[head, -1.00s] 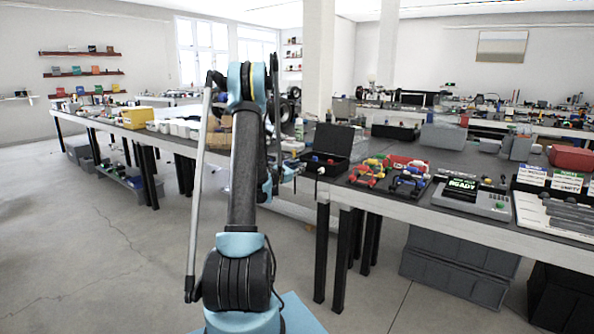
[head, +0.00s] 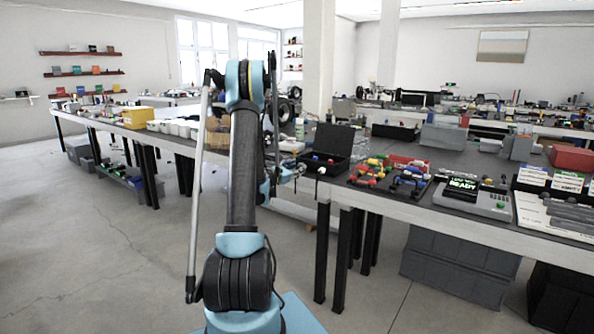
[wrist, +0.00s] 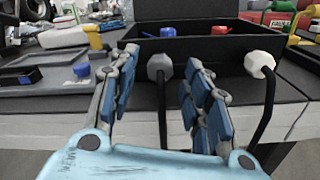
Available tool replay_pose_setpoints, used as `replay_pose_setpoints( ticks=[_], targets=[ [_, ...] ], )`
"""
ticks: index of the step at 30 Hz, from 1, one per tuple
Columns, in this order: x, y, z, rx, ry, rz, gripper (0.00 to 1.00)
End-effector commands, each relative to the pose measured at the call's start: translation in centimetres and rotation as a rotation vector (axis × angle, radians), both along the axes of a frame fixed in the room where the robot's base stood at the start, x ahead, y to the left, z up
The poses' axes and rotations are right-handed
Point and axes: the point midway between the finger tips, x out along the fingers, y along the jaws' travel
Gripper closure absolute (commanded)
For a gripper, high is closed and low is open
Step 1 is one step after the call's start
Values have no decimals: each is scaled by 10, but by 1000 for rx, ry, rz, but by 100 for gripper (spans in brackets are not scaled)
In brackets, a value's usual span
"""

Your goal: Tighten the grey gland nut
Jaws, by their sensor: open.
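The grey gland nut (wrist: 160,66) is on the front wall of a black open box (wrist: 212,45) in the wrist view, with a black cable hanging below it. My gripper (wrist: 162,70) is open, with one blue-padded finger left of the grey nut and the other right of it. I cannot tell whether the pads touch it. A white gland nut (wrist: 260,63) with its own black cable is on the same wall, right of my gripper.
Inside the box are a blue cap (wrist: 167,32) and a red cap (wrist: 219,30). A yellow part (wrist: 93,36) and a dark tray (wrist: 35,76) lie to the left.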

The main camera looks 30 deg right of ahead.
Motion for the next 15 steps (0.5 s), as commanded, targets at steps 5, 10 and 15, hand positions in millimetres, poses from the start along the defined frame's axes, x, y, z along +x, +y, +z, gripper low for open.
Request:
replay_pose_setpoints(
  ticks=[5,10,15],
  targets=[
    [-12,33,0,0,0,3,56],
    [-23,62,-1,1,0,4,56],
    [-32,84,-1,0,1,4,56]
  ],
)
